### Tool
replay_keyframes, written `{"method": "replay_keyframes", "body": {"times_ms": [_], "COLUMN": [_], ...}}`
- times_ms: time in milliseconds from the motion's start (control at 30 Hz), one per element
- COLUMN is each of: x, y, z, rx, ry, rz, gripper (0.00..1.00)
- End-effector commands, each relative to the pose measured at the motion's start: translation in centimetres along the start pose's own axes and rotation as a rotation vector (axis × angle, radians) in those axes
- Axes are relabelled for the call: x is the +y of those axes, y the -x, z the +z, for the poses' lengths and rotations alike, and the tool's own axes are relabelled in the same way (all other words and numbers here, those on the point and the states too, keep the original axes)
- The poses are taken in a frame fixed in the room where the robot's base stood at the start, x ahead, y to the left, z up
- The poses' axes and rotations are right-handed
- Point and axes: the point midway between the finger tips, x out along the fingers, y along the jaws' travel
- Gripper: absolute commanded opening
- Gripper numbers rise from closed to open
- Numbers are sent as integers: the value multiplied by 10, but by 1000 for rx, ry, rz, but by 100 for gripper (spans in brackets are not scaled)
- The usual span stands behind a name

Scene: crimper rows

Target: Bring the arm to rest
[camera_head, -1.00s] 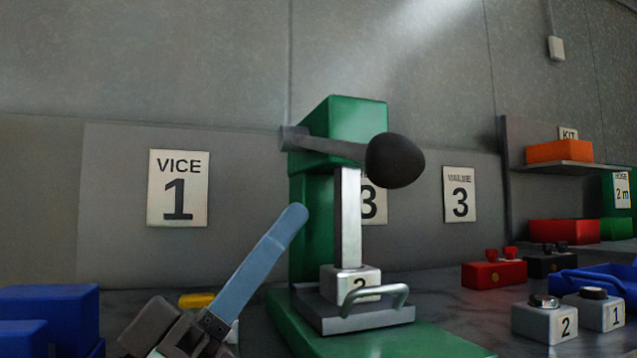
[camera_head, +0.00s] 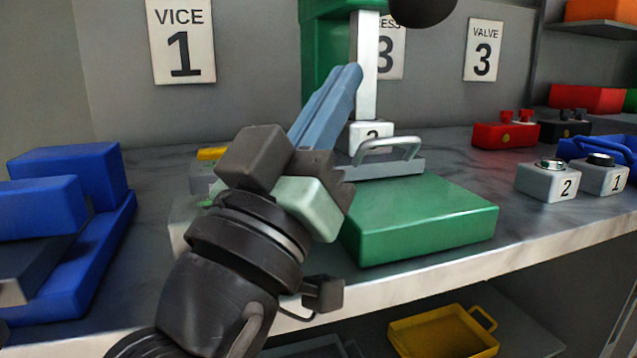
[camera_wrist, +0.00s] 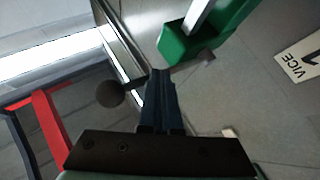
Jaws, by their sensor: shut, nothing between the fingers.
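My gripper (camera_head: 350,72) has two long blue fingers, pressed together with nothing between them. In the head view they point up and to the right, in front of the green press (camera_head: 330,50), hiding part of its column. In the wrist view the blue fingers (camera_wrist: 161,80) also show closed and empty. The press (camera_wrist: 205,32) shows beyond the fingertips there. My wrist and forearm reach up from the bottom of the head view over the bench front edge.
The bench holds the green press base (camera_head: 420,215), a blue vice (camera_head: 70,190) at left and numbered blocks (camera_head: 547,181) at right. A red box (camera_head: 505,134) stands behind the blocks. A yellow crate (camera_head: 443,335) is on a shelf below.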

Motion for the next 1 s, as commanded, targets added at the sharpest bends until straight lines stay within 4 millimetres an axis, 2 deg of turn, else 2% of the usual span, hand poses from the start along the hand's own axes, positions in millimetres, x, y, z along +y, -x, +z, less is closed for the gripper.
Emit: {"method": "replay_keyframes", "body": {"times_ms": [167,467,533,767,1000], "x": [16,48,51,60,72], "y": [-4,17,5,-32,-76], "z": [-31,-100,-123,-175,-236], "rx": [61,239,247,244,243], "ry": [-213,-503,-516,-515,-515], "rz": [-146,-345,-359,-359,-360], "gripper": [0,0,0,0,0]}}
